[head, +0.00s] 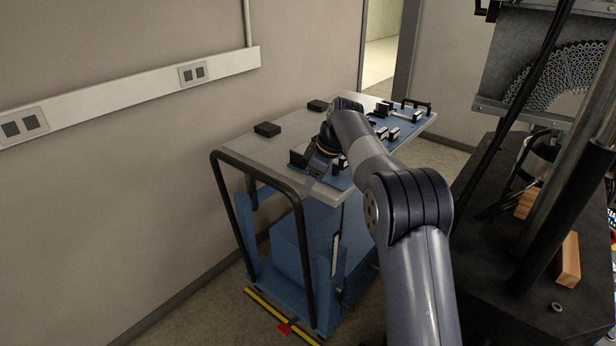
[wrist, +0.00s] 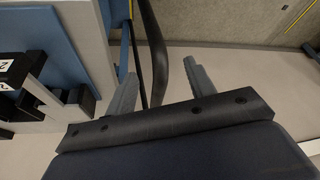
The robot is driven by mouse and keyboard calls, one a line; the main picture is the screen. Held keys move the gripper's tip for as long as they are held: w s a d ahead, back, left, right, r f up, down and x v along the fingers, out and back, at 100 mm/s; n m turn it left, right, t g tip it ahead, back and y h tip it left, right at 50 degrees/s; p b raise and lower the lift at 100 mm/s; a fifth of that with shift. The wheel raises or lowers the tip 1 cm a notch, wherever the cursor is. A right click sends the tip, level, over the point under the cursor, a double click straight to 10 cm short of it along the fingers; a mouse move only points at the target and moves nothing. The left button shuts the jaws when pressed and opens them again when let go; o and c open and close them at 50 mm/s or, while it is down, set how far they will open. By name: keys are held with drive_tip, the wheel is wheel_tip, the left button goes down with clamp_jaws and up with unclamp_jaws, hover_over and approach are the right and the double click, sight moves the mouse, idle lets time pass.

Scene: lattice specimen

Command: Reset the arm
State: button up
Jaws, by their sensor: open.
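My arm reaches from the bottom of the head view up to the cart and bends down at the wrist. My gripper (head: 311,188) is over the near edge of the cart's top, partly hidden by its own wrist. In the wrist view my gripper (wrist: 160,72) shows two grey fingers spread apart with nothing held between them. The cart's black handle bar (wrist: 153,45) passes behind the gap between the fingers. I cannot tell how far the bar is from the fingertips.
The blue cart (head: 300,240) has a grey top (head: 255,150) bearing black blocks (head: 267,129) and black-and-white fixtures (head: 384,108). A wall stands at left. At right, a dark machine (head: 500,225) holds a honeycomb-like lattice piece (head: 560,80); a wooden block (head: 568,260) lies on its base.

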sight(298, 202)
idle(0.3)
drive_tip(key=x, duration=1)
drive_tip(key=shift+a+p, duration=0.2)
drive_tip(key=shift+p, duration=0.2)
drive_tip(key=shift+w+f, duration=0.1)
drive_tip(key=shift+f, duration=0.15)
drive_tip(key=shift+s+a, duration=0.55)
drive_tip(key=shift+s, duration=0.1)
drive_tip(key=shift+r, duration=0.1)
